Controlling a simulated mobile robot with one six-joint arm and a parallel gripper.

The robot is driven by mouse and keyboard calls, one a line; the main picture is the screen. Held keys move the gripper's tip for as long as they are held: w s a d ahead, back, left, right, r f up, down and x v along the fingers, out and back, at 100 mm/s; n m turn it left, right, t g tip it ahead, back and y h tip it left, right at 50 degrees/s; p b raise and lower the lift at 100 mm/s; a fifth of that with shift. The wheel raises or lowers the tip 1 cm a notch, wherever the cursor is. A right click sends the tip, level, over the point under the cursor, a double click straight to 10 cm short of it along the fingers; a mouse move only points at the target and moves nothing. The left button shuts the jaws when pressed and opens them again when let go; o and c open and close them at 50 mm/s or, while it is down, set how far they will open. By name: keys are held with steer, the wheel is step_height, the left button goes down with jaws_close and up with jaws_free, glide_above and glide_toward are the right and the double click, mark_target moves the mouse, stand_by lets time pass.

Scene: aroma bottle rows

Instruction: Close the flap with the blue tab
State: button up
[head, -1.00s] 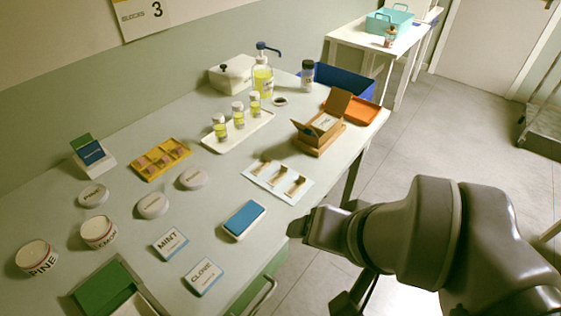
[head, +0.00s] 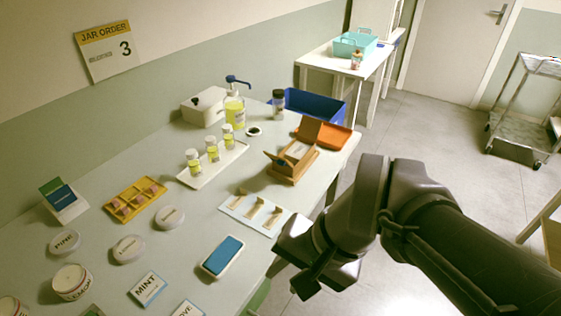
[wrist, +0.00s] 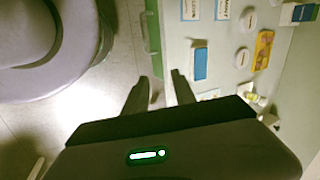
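A small brown box (head: 294,158) stands on the table near its right edge in the head view. A pale item shows inside the box. I cannot make out a blue tab on either flap. My gripper (head: 297,264) is off the table's front edge, nearer the camera than the box. In the wrist view its two fingers (wrist: 161,88) are apart with nothing between them. I cannot make out the box in the wrist view.
A blue-topped block (head: 224,255) and a white card with small brown pieces (head: 233,209) lie near the front edge. A tray with yellow bottles (head: 187,176) is left of the box; an orange tray (head: 342,138) is behind it.

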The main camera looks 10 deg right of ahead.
steer(key=w+a+m+g+y+p, duration=0.1)
steer(key=m+y, duration=0.1)
steer(key=w+a+r+m+g+y+p, duration=0.1)
steer(key=w+m+y, duration=0.1)
steer(key=w+a+r+m+g+y+p, duration=0.1)
steer(key=m+y+p, duration=0.1)
steer(key=shift+w+a+m, duration=0.3)
steer(key=shift+w+a, duration=0.1)
jaws_close()
steer(key=w+d+f+m+t+y+p, duration=0.1)
steer(key=w+d+m+t+y+p, duration=0.25)
steer(key=w+m, duration=0.35)
steer(key=w+d+m+t+y+p, duration=0.2)
steer(key=w+m+t+y, duration=0.15)
steer(key=w+m, duration=0.3)
steer(key=w+d+f+m+t+h+p, duration=0.2)
steer(key=w+d+f+m+t+h, duration=0.35)
steer(key=d+f+m+t, duration=0.6)
steer(key=shift+m+g+h, duration=0.35)
steer(key=shift+m+g, duration=0.45)
steer(key=shift+g, duration=0.05)
steer(key=w+a+r, duration=0.1)
steer(key=w+a, duration=0.1)
steer(key=w+a+r, duration=0.1)
steer(key=w+a, duration=0.1)
steer(key=w+a+r, duration=0.1)
steer(key=w+a, duration=0.1)
steer(key=shift+w+a+r+b, duration=0.25)
steer(key=shift+w+a+b, duration=0.05)
steer(key=shift+b, duration=0.1)
